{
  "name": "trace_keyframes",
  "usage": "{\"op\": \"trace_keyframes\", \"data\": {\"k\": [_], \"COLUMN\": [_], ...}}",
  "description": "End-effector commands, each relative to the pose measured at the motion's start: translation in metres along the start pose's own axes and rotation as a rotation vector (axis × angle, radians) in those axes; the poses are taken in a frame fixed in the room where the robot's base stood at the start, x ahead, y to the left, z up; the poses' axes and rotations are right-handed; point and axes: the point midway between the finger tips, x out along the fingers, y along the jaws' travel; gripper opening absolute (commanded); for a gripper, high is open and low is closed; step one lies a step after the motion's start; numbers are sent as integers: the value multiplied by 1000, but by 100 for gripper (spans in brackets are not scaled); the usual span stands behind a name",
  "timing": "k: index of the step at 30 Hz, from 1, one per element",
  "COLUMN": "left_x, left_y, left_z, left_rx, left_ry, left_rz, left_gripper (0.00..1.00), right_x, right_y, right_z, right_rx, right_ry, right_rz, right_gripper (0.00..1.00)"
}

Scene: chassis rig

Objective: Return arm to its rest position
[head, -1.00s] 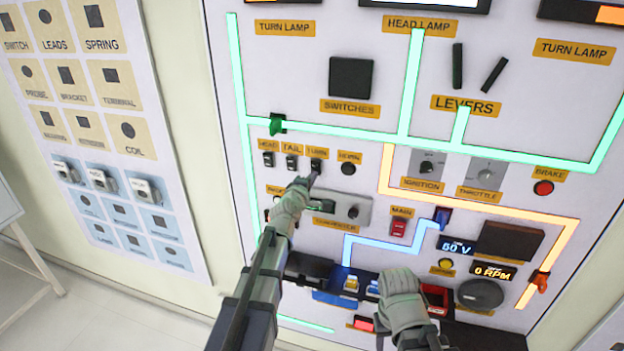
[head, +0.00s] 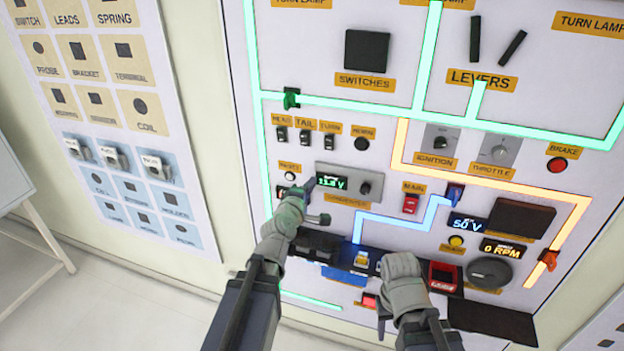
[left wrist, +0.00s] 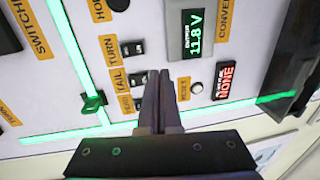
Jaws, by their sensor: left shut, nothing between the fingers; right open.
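My left gripper (head: 311,186) is shut and empty in front of the upright panel, just left of the converter display (head: 331,182) and below the row of small switches (head: 304,137) in the head view. In the left wrist view its two fingers (left wrist: 156,98) are pressed together, over the area near the TAIL switch and the RESET label. I cannot tell from the picture whether the tips touch the panel. My right gripper (head: 398,276) is open, low in front of the panel beside the red-framed socket; its fingertips are mostly hidden.
The panel carries glowing green, orange and blue lines, a main switch (head: 411,203), a throttle knob (head: 499,149) and a dark round knob (head: 490,272). A parts board (head: 110,110) hangs on the left wall. The floor (head: 110,300) at lower left is clear.

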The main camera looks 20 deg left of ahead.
Motion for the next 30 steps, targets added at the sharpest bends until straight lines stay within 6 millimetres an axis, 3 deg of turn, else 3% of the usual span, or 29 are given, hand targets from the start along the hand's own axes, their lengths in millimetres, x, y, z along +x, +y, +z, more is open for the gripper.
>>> {"op": "trace_keyframes", "data": {"k": [9, 13, 17, 22, 24, 27, 30], "left_x": [0, 1, -9, -54, -81, -121, -156], "left_y": [-2, -24, -79, -175, -213, -254, -280], "left_z": [2, 32, 93, 162, 177, 183, 178], "left_rx": [8, 108, 357, 785, 965, 1189, 1359], "left_ry": [-6, -87, -280, -605, -746, -926, -1070], "left_rz": [-5, -70, -222, -474, -586, -736, -867], "left_gripper": [0, 0, 0, 0, 0, 0, 0], "right_x": [1, 8, 22, 43, 52, 62, 70], "right_y": [0, -1, -2, -4, -5, -6, -6], "right_z": [0, 0, -1, -3, -3, -4, -4], "right_rx": [0, 0, -1, -3, -4, -5, -6], "right_ry": [0, 0, 0, 0, 0, 0, 0], "right_rz": [0, 0, 0, 1, 1, 1, 1], "right_gripper": [50, 50, 50, 50, 50, 50, 50]}}
